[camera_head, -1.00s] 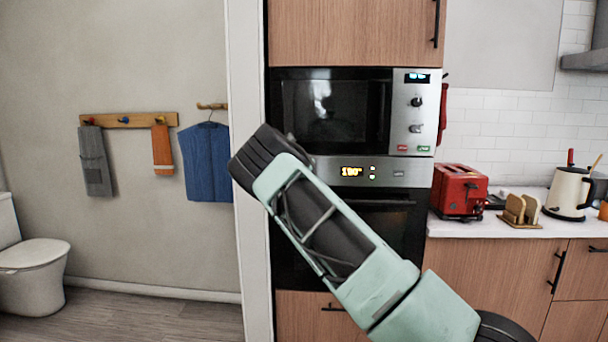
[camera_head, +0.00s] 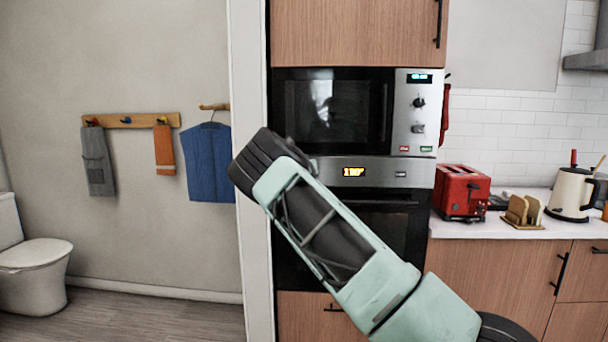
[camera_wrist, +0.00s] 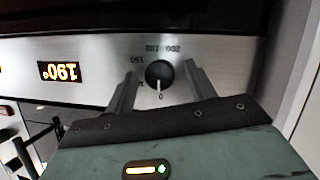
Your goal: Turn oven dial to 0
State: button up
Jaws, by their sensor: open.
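The round dark oven dial (camera_wrist: 160,74) is on the silver oven panel in the wrist view, which shows the panel upside down. A small light mark shows at its lower edge, and printed numbers stand around it. My gripper (camera_wrist: 159,71) is open, one finger on each side of the dial. I cannot tell whether the fingers touch it. The oven (camera_head: 318,246) shows in the camera_head view, its panel display (camera_head: 354,172) lit yellow; the display also shows in the wrist view (camera_wrist: 60,72). My arm hides the dial and gripper fingers in the camera_head view.
A microwave (camera_head: 333,110) with its own knobs is above the oven. A white door frame (camera_head: 248,190) stands close on the left. The counter (camera_head: 500,229) on the right holds a red toaster (camera_head: 462,191) and a kettle (camera_head: 570,193).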

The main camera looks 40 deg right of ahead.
jog(key=b+v, duration=0.3)
jog(key=v, duration=1.4)
jog(key=shift+a, duration=0.2)
jog(key=shift+r, duration=0.1)
